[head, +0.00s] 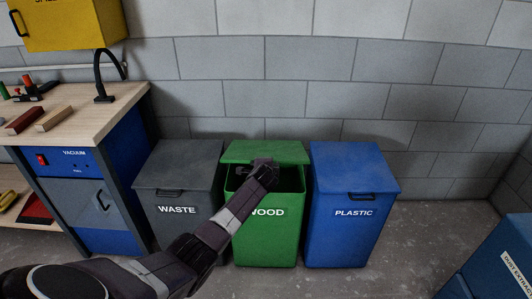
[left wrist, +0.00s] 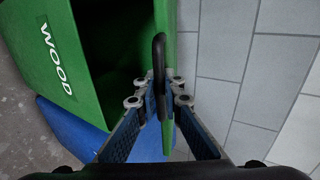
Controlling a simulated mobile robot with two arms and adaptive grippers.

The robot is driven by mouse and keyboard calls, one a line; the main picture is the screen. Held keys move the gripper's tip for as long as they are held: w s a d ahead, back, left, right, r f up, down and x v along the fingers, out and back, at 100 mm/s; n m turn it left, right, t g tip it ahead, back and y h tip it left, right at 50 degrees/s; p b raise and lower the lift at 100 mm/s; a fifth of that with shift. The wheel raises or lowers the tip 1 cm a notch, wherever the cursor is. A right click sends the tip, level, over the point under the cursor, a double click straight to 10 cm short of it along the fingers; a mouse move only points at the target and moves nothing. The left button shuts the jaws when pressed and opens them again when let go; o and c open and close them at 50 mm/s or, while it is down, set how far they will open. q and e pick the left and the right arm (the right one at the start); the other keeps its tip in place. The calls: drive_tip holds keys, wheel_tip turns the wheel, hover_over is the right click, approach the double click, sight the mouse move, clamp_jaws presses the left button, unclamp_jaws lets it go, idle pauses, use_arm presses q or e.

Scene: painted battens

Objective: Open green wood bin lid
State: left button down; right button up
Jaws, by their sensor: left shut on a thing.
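The green wood bin (head: 275,235) stands between two other bins, its white label partly covered by my left arm. Its green lid (head: 240,151) is raised at the front, and the dark inside shows below it. My left gripper (head: 264,166) is at the lid's front edge. In the left wrist view, my left gripper (left wrist: 158,97) is shut on the black lid handle (left wrist: 159,52). The lid (left wrist: 167,20) shows there nearly edge-on, beside the dark bin opening (left wrist: 115,45). My right gripper is in neither view.
A grey waste bin (head: 175,165) stands close on the left and a blue plastic bin (head: 350,170) close on the right, both lids down. A block wall (head: 300,60) is behind. A workbench (head: 80,105) is at the left.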

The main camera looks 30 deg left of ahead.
use_arm(q)
drive_tip(key=shift+w+a+r, duration=0.1)
drive_tip(key=shift+r, duration=0.35)
drive_tip(key=shift+f, duration=0.1)
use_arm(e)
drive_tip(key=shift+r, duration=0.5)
use_arm(q)
drive_tip(key=shift+g+h, duration=0.3)
drive_tip(key=shift+g, duration=0.2)
drive_tip(key=r+p, duration=0.1)
drive_tip(key=w+a+r+p, duration=0.1)
drive_tip(key=r, duration=0.1)
drive_tip(key=w+r+p, duration=0.1)
drive_tip(key=r+p, duration=0.1)
drive_tip(key=shift+w+a+r, duration=0.1)
drive_tip(key=shift+a+r, duration=0.05)
drive_tip(key=shift+w+a+r+g+p, duration=0.2)
drive_tip(key=shift+w+r, duration=0.1)
drive_tip(key=shift+r, duration=0.15)
drive_tip(key=shift+w+a+r+g+p, duration=0.1)
drive_tip(key=shift+w+a+r, duration=0.05)
drive_tip(key=shift+w+r, duration=0.2)
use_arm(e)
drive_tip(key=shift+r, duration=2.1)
use_arm(q)
drive_tip(key=shift+h, duration=0.3)
drive_tip(key=shift+r, duration=0.2)
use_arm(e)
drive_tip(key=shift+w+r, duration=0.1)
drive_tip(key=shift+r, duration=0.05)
